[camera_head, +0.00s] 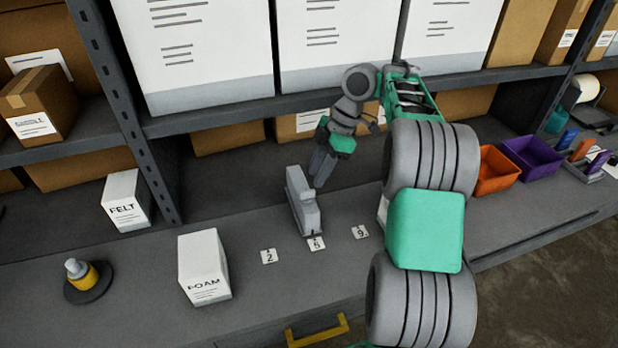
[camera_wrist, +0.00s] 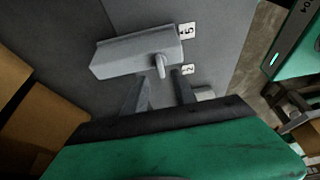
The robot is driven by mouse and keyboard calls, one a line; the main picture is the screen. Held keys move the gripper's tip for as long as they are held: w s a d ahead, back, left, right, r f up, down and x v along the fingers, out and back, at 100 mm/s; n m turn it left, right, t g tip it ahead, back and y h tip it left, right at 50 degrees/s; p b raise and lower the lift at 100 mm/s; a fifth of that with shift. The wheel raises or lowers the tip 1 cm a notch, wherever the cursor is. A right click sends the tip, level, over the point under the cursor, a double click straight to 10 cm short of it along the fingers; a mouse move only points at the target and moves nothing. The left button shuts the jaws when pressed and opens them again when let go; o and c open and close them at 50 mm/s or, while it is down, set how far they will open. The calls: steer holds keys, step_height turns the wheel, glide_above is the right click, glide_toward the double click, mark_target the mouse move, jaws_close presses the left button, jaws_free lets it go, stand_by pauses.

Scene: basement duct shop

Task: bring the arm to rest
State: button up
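My arm reaches over the bench (camera_head: 140,275) from the right, and my gripper (camera_head: 318,178) hangs just behind and above a grey block-like object (camera_head: 303,205). In the wrist view the two fingers of my gripper (camera_wrist: 163,88) stand apart with nothing between them. The grey object (camera_wrist: 130,55) lies just beyond the fingertips there, with a short rounded peg on its side. It appears apart from the fingers. It stands upright behind the number card 5 (camera_head: 316,243).
Cards 2 (camera_head: 268,256) and 9 (camera_head: 360,232) flank it. A FOAM box (camera_head: 203,265), FELT box (camera_head: 126,200) and yellow-black item (camera_head: 85,280) stand left. Orange (camera_head: 496,170) and purple (camera_head: 532,157) bins stand right. A shelf (camera_head: 215,118) with boxes overhangs the bench.

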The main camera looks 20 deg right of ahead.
steer(key=shift+v, duration=1)
